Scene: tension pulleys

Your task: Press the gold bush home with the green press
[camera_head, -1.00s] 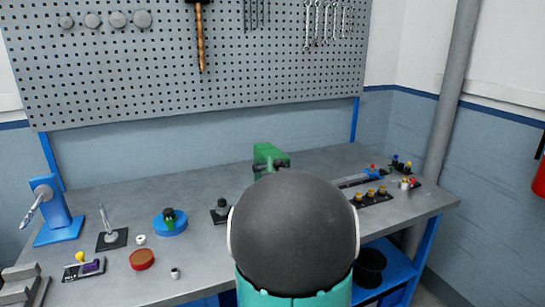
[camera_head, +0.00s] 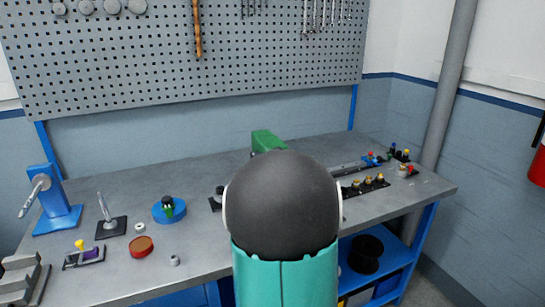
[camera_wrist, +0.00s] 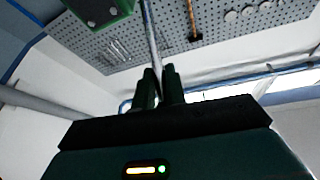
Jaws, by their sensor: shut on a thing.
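The green press (camera_head: 268,140) stands on the bench in the head view, its lower part hidden behind my arm. In the wrist view a green block of it (camera_wrist: 100,12) shows at the top left. My gripper (camera_wrist: 160,78) is shut on a slim grey rod (camera_wrist: 151,30), which looks like the press's lever and runs up out of the picture between the fingers. In the head view my gripper is hidden behind my arm. I cannot make out the gold bush at the press.
On the bench's right is a black rack (camera_head: 363,188) with several gold-topped pieces. To the left are a blue round base (camera_head: 169,209), a red-brown disc (camera_head: 141,246), a black-based post (camera_head: 110,227) and a blue stand (camera_head: 55,210). The pegboard (camera_head: 260,60) is behind.

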